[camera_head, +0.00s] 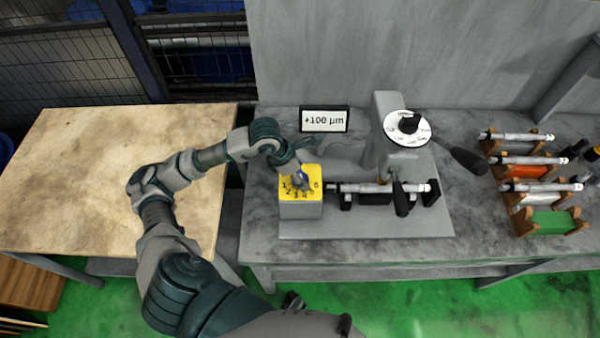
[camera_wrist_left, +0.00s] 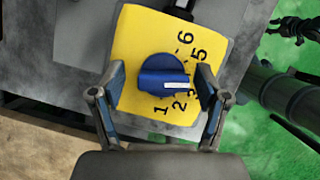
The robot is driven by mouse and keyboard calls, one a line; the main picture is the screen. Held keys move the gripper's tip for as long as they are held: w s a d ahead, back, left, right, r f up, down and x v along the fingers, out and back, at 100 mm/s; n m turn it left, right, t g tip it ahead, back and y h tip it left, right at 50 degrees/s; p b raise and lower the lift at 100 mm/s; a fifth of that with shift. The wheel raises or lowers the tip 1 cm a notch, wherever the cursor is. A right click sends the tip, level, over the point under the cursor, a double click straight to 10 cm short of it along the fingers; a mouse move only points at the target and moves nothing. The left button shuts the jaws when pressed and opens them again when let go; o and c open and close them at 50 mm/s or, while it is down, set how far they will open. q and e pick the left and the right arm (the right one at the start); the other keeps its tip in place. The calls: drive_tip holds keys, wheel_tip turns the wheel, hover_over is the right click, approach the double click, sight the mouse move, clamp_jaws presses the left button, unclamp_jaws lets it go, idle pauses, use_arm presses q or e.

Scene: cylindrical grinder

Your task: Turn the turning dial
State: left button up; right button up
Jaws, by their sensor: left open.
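The turning dial is a blue round knob (camera_wrist_left: 163,70) with a white pointer mark, on a yellow face (camera_wrist_left: 140,35) numbered 1 to 6. In the wrist view the mark points right; the right finger partly covers the numbers near it. In the head view the yellow-topped grey dial box (camera_head: 300,208) stands at the front left of the machine plate. My left gripper (camera_wrist_left: 161,80) is open, one finger on each side of the knob, with gaps visible on both sides. The left gripper also shows above the dial in the head view (camera_head: 299,170).
The grinder has a white scale dial (camera_head: 407,128) with a black handle right of the box. A cylindrical workpiece (camera_head: 380,188) lies in supports beside it. Coloured racks (camera_head: 540,222) are at right. The wooden table (camera_head: 70,180) is empty.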

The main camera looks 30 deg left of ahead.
use_arm(q)
drive_tip(key=v, duration=1.2)
drive_tip(key=shift+a+f, duration=0.1)
